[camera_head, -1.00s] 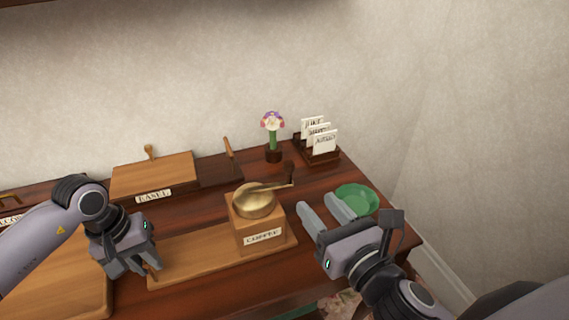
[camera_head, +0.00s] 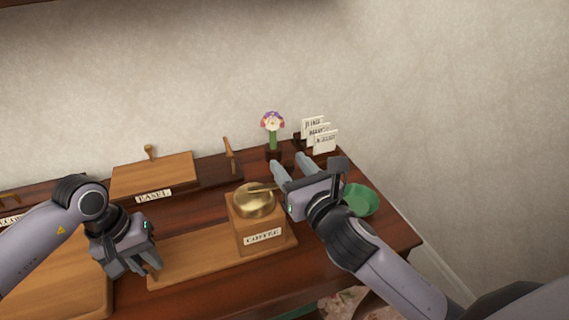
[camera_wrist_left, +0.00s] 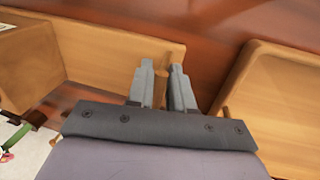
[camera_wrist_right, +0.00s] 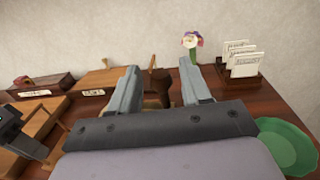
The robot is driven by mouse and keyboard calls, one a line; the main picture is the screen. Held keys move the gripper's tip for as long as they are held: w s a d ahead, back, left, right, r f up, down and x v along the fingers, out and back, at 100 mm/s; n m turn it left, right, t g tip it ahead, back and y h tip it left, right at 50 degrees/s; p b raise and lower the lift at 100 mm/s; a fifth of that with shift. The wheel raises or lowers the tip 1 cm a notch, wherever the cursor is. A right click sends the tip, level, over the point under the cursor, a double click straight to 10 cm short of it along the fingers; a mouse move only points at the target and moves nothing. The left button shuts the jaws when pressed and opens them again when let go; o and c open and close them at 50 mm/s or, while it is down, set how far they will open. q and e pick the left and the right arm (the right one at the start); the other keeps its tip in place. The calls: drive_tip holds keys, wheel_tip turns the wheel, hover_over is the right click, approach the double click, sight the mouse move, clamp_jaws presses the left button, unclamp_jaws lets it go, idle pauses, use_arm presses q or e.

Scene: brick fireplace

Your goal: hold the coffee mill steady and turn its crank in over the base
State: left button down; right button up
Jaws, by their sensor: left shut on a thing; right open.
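The coffee mill (camera_head: 256,237) is a wooden box with a brass dome and a COFFEE label, standing on the right part of a long wooden base board (camera_head: 190,262). Its brass crank (camera_head: 264,188) points right; the end is hidden behind my right gripper in the head view. My left gripper (camera_head: 153,268) is shut on a slim wooden handle at the base's left end, seen between the fingers in the left wrist view (camera_wrist_left: 160,82). My right gripper (camera_head: 292,168) is open; the crank's dark knob (camera_wrist_right: 157,85) shows between its fingers in the right wrist view. I cannot tell whether they touch.
A wooden EASEL box (camera_head: 153,177) stands behind. A flower in a pot (camera_head: 273,128) and a card rack (camera_wrist_right: 240,72) stand at the back right. A green dish (camera_head: 362,200) lies right of the mill, near my right arm. Another wooden board (camera_head: 60,275) is at left.

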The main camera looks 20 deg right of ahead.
drive_tip(key=shift+w, duration=0.55)
clamp_jaws()
drive_tip(key=shift+s+a+m+g+h, duration=0.2)
drive_tip(key=shift+s+m+h, duration=0.45)
drive_tip(key=shift+h, duration=0.6)
drive_tip(key=shift+s+a+m+g+h, duration=0.2)
drive_tip(key=shift+s+m+h, duration=0.15)
drive_tip(key=shift+m+h, duration=0.7)
drive_tip(key=shift+s+a+m+g+h, duration=0.15)
drive_tip(key=shift+s+m+h, duration=0.4)
drive_tip(key=shift+h, duration=0.85)
unclamp_jaws()
drive_tip(key=shift+w, duration=0.1)
